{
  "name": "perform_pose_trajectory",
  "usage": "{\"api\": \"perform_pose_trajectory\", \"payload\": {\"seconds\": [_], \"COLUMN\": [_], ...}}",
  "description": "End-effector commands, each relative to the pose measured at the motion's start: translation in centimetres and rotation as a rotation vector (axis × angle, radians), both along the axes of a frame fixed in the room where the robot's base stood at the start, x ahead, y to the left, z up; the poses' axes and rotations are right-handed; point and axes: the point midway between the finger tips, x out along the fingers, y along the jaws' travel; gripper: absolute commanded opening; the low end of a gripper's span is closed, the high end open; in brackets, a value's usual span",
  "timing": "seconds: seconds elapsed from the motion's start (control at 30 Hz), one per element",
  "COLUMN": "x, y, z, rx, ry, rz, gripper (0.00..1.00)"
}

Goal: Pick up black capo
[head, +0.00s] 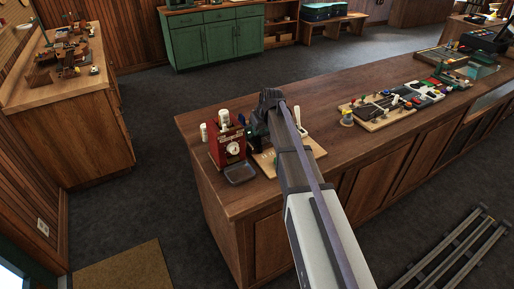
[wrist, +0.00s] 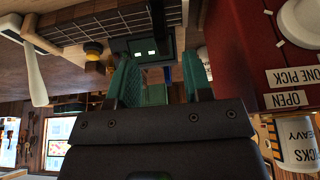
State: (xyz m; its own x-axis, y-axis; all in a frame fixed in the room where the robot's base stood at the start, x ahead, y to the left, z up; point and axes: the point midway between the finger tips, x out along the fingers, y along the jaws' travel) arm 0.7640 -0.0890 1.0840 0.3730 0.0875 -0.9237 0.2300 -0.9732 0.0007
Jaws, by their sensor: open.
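My gripper (wrist: 160,72) is open, its two teal-padded fingers pointing up the wrist picture with a gap between them. A dark upright piece (wrist: 158,18), perhaps the black capo, shows just beyond the fingertips by the fretboard piece (wrist: 85,28); I cannot tell its outline for sure. A dark boxy thing with two small pale-green lit squares (wrist: 143,52) is at the fingertips. In the head view my arm hides most of this spot on the counter, above the wooden board (head: 315,152).
A red pick dispenser (head: 227,147) stands close to the gripper, with a dark tray (head: 240,173) in front. A white upright handle (wrist: 35,75) is on the other side.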

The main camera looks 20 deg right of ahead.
Motion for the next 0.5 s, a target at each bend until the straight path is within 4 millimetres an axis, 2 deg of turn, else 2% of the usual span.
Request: {"api": "perform_pose_trajectory", "payload": {"seconds": [0.03,0.17,0.27,0.4,0.5], "x": [0.3,0.4,0.8,1.9,2.3], "y": [0.1,0.1,0.3,0.7,0.8], "z": [-1.2,-1.0,-2.4,-5.3,-5.9], "rx": [0.000,0.000,0.000,0.001,0.001], "ry": [0.000,0.001,0.001,0.001,0.001], "rz": [0.000,-0.001,-0.001,-0.001,-0.001], "gripper": [0.46,0.46,0.46,0.46,0.46]}}
